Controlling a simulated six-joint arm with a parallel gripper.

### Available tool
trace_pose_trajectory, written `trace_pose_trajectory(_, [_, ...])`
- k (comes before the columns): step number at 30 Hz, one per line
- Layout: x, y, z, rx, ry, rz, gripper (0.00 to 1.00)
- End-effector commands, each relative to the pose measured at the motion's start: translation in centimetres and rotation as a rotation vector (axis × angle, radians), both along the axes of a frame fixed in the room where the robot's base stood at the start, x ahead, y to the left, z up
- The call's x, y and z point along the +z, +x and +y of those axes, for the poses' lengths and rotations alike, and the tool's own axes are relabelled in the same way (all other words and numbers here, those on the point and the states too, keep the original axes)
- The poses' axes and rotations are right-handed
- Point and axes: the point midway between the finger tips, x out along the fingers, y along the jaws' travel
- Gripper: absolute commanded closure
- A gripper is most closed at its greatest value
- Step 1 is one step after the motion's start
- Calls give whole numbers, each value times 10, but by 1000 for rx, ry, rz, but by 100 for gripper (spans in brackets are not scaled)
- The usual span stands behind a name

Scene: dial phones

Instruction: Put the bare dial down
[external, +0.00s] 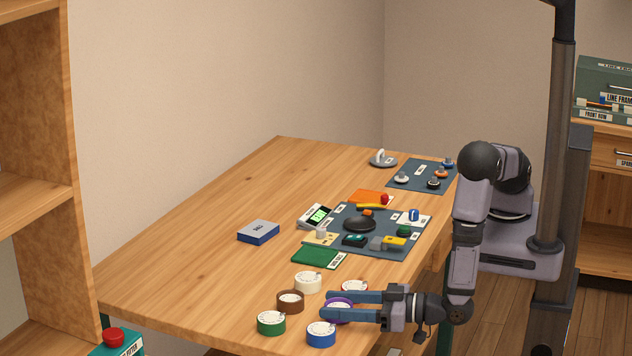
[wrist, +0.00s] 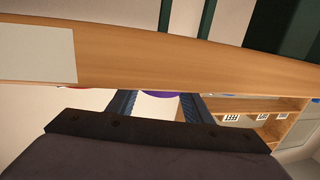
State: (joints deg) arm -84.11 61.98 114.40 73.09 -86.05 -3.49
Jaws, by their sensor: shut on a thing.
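My gripper (external: 335,305) is at the front edge of the table, its two blue fingers on either side of a purple round dial (external: 338,302). It is shut on this dial, which the fingers partly cover. I cannot tell whether the dial touches the table. In the wrist view only a purple sliver (wrist: 158,94) shows beyond the fingers. Several round dials stand close by: cream (external: 308,282), brown (external: 290,301), green (external: 271,323), blue (external: 321,335) and a dark red-rimmed one (external: 354,286) partly behind a finger.
A dark mat (external: 385,215) with small parts lies further back, and a green card (external: 319,257) at its front. A blue box (external: 259,232) sits to the left. A second mat (external: 408,174) with knobs is at the far right.

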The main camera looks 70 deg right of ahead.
Motion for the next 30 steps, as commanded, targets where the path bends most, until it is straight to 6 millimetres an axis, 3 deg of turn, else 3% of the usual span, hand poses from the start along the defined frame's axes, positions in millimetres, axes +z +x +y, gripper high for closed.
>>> trace_pose_trajectory(14, [-6,0,0,0,1,-1,79])
trace_pose_trajectory(15, [-5,0,0,0,1,-1,47])
trace_pose_trajectory(17, [-5,0,0,0,1,0,36])
trace_pose_trajectory(30, [-5,-7,0,4,0,-1,36])
